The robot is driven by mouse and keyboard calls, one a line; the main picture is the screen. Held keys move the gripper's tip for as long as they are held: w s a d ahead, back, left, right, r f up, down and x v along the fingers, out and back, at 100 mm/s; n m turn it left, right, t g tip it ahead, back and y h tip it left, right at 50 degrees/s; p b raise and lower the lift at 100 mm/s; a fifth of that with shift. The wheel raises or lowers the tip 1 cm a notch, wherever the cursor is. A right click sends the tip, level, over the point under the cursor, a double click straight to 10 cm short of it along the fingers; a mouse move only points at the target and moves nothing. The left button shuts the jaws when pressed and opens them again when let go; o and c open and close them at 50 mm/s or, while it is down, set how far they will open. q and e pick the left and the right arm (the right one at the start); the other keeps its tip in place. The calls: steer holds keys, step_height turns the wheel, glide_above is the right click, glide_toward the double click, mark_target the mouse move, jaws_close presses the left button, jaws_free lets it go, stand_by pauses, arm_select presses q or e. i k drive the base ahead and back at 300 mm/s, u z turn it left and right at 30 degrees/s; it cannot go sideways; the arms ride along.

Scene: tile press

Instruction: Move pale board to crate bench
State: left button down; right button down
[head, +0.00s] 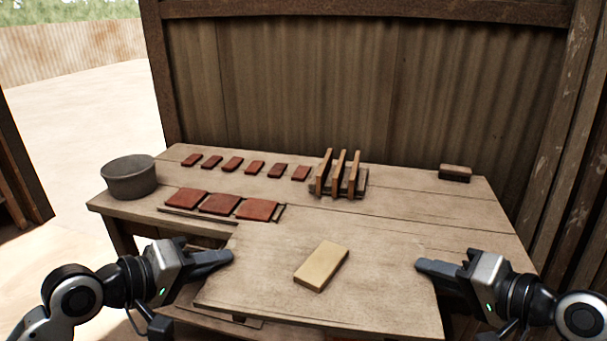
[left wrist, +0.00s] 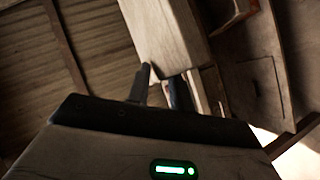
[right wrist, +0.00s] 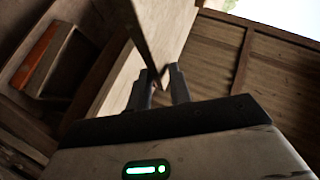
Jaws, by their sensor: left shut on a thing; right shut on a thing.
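The pale board (head: 270,285) is a wide flat wooden sheet at the front of the worktable, between my two grippers. My left gripper (head: 228,258) is shut on its left edge, and my right gripper (head: 420,266) is shut on its right edge. The board also shows between the fingers in the left wrist view (left wrist: 165,35) and the right wrist view (right wrist: 155,40). It looks roughly level; I cannot tell whether it touches the table. A yellowish block (head: 321,266) lies on top of it. I cannot pick out the crate bench with certainty.
The worktable (head: 420,215) holds a grey round pot (head: 129,178), several small dark red tiles (head: 254,168), larger red tiles (head: 219,204), a rack of upright slats (head: 339,175) and a small dark block (head: 455,172). A corrugated wall (head: 300,90) stands behind. Open ground lies left.

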mark_target(416, 226)
steer(key=z, duration=0.35)
steer(key=i, duration=1.25)
steer(key=z, duration=0.45)
